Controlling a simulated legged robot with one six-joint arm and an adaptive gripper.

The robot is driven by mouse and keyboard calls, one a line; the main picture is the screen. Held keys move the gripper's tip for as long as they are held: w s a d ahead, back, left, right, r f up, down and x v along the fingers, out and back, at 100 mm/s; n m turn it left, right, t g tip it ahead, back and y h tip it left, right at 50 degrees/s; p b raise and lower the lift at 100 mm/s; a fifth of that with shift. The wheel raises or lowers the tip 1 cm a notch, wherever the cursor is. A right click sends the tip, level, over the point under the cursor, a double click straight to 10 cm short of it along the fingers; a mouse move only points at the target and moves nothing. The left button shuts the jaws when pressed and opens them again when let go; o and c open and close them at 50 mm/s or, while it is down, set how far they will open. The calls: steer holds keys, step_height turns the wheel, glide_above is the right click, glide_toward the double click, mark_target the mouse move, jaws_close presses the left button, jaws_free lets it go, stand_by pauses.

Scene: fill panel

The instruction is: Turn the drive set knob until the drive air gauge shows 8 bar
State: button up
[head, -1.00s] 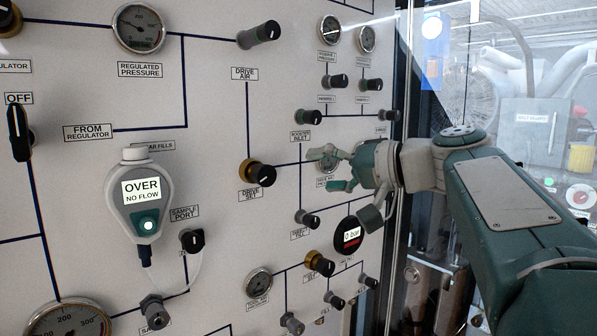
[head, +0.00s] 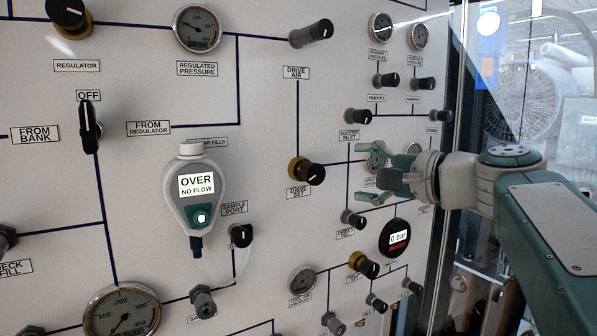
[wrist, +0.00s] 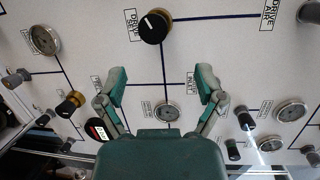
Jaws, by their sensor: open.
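The drive set knob (head: 306,171) is black on a brass-coloured base, above the DRIVE SET label (head: 299,192). It also shows at the top of the wrist view (wrist: 155,25), with a white pointer mark. My gripper (head: 366,183) is open and empty, to the right of the knob and apart from it. In the wrist view my gripper's fingers (wrist: 161,77) are spread below the knob. A small round gauge (wrist: 167,112) sits between the fingers; it is partly covered by my gripper in the head view (head: 376,157). Its label and reading are too small to read, so I cannot tell whether it is the drive air gauge.
A handheld meter (head: 195,195) reading OVER, NO FLOW hangs left of the knob, with a hose below. A round display (head: 395,238) reads 0 bar below my gripper. Other knobs (head: 354,218) protrude nearby. A clear panel edge stands at the right.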

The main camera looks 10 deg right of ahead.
mark_target(316, 173)
steer(key=w+a+m+t, duration=0.1)
steer(key=w+a+m, duration=0.1)
steer(key=m, duration=0.3)
steer(key=w+a+f+m+h, duration=0.1)
steer(key=w+a+m, duration=0.1)
steer(key=w+m, duration=0.2)
steer(key=w+a+m+t+h, duration=0.1)
steer(key=w+a+m, duration=0.1)
steer(key=m, duration=0.6)
steer(key=shift+w+f+t, duration=0.3)
steer(key=shift+w+f, duration=0.05)
steer(key=shift+w, duration=0.35)
steer(key=c, duration=1.1)
